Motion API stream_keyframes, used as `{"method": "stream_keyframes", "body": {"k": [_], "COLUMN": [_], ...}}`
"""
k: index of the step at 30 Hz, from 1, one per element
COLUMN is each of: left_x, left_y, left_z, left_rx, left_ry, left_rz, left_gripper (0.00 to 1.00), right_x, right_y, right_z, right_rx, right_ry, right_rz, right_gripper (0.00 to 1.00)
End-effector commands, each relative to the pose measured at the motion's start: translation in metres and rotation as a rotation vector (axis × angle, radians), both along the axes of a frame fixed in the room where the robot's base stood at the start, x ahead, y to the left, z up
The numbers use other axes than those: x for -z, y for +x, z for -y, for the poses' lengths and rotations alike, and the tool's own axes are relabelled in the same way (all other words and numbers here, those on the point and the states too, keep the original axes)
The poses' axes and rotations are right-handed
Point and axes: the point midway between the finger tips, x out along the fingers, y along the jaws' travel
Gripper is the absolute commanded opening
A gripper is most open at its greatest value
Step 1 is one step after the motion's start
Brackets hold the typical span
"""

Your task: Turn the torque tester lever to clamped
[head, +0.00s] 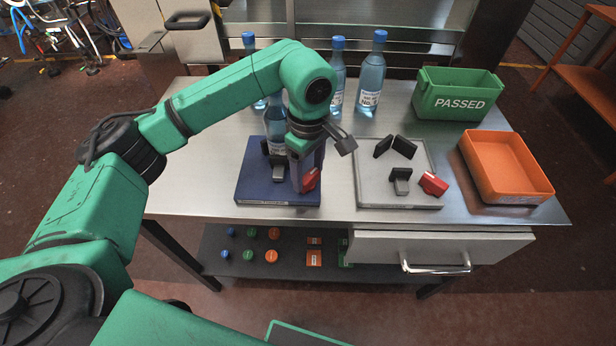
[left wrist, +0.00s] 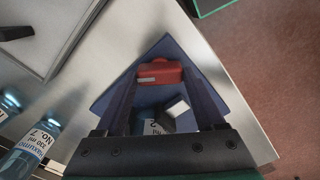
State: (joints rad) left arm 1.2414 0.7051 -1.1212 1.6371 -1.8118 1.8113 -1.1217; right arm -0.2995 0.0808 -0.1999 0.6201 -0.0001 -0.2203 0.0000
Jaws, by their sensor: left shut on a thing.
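A blue base (head: 250,190) with black jaws and a red lever (head: 311,180) stands at the table's front left; I take it as the torque tester. A bottle (head: 275,122) with a blue liquid stands upright at its jaws, partly hidden by my arm. My left gripper (head: 302,183) points down over the base's right side. In the left wrist view the red lever (left wrist: 160,73) lies between the fingertips of my left gripper (left wrist: 165,84), which is shut on it. The fingers partly hide the lever in the head view. My right gripper is not in view.
A similar grey base (head: 400,200) with black jaws and a red lever (head: 433,184) stands to the right. Several bottles (head: 371,75) stand behind. A green "PASSED" bin (head: 457,90) and an orange tray (head: 505,165) are at right. A drawer (head: 440,250) hangs below the tabletop.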

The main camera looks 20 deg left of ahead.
Motion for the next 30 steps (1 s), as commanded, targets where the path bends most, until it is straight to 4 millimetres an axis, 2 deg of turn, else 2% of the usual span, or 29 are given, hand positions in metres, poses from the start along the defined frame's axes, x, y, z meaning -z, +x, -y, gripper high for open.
{"method": "stream_keyframes", "body": {"k": [1, 9, 25, 26, 27, 28, 30], "left_x": [0.0024, 0.0004, -0.0009, -0.0009, -0.0008, -0.0008, -0.0006], "left_y": [0.0003, 0.0002, -0.0003, -0.0003, -0.0003, -0.0002, -0.0002], "left_z": [0.0012, 0.0012, 0.0012, 0.0013, 0.0012, 0.0011, 0.0008], "left_rx": [0.028, 0.131, 0.159, 0.159, 0.158, 0.158, 0.157], "left_ry": [-0.004, -0.004, -0.004, -0.004, -0.004, -0.003, -0.002], "left_rz": [0.003, 0.002, 0.001, 0.001, 0.001, 0.000, 0.000], "left_gripper": [0.16, 0.16, 0.16, 0.79, 0.94, 1.00, 1.00], "right_x": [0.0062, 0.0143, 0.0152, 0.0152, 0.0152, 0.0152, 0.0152], "right_y": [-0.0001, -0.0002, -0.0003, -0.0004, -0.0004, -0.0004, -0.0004], "right_z": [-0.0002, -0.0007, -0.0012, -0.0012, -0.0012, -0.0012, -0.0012], "right_rx": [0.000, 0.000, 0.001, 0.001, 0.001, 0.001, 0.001], "right_ry": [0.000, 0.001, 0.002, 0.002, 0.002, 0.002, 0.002], "right_rz": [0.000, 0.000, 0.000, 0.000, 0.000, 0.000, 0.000], "right_gripper": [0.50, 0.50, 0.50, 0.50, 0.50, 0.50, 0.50]}}
